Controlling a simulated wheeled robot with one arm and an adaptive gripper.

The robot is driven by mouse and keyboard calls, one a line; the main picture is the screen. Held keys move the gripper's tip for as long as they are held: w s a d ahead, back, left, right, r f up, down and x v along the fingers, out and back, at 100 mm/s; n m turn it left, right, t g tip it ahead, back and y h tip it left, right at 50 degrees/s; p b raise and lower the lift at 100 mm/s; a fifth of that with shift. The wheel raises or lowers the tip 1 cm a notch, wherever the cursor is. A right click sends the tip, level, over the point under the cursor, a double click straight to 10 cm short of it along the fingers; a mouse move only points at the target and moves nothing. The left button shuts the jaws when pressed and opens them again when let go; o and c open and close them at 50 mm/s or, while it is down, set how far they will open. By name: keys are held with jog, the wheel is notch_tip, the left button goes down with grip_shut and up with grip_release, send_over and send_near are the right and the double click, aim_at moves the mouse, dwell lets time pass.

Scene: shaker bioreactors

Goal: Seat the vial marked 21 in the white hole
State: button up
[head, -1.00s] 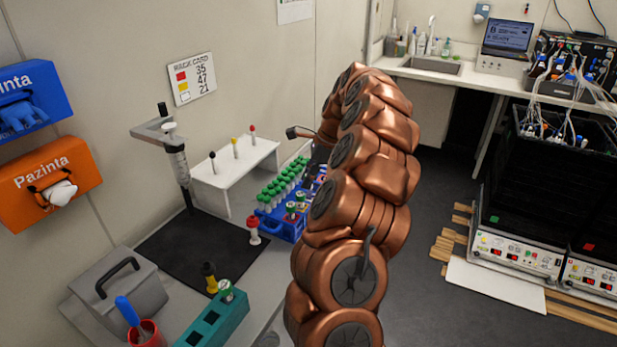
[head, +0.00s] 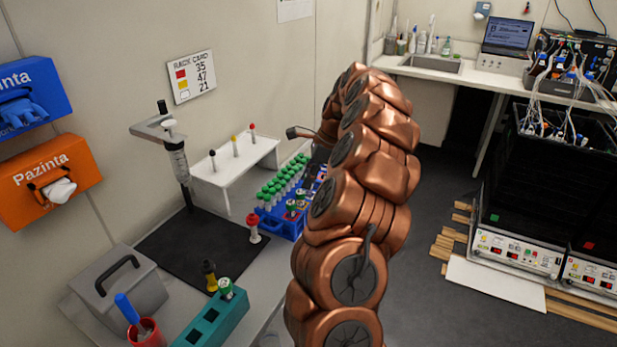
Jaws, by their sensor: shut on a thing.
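The blue rack (head: 272,222) stands on the bench left of my arm, with rows of green-capped vials (head: 282,182). Several other vials (head: 291,207) stand in its nearer right part. The marking 21 and the white hole cannot be made out. The rack card (head: 193,76) on the wall shows red, yellow and white squares beside 35, 47 and 21. My gripper (head: 318,160) shows only as a dark part at the rack's far right, mostly hidden behind my copper arm. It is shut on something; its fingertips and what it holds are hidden.
A red-topped piece (head: 253,229) stands beside the rack. A teal block (head: 212,322), a grey box (head: 120,290) and a red cup (head: 147,334) are in front. The black mat (head: 190,245) is largely clear.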

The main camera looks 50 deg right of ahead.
jog(key=shift+f+b, duration=0.45)
jog(key=shift+f, duration=0.7)
dwell(1.1)
jog(key=o, duration=1)
jog(key=shift+c, duration=0.2)
jog(key=v, duration=1.2)
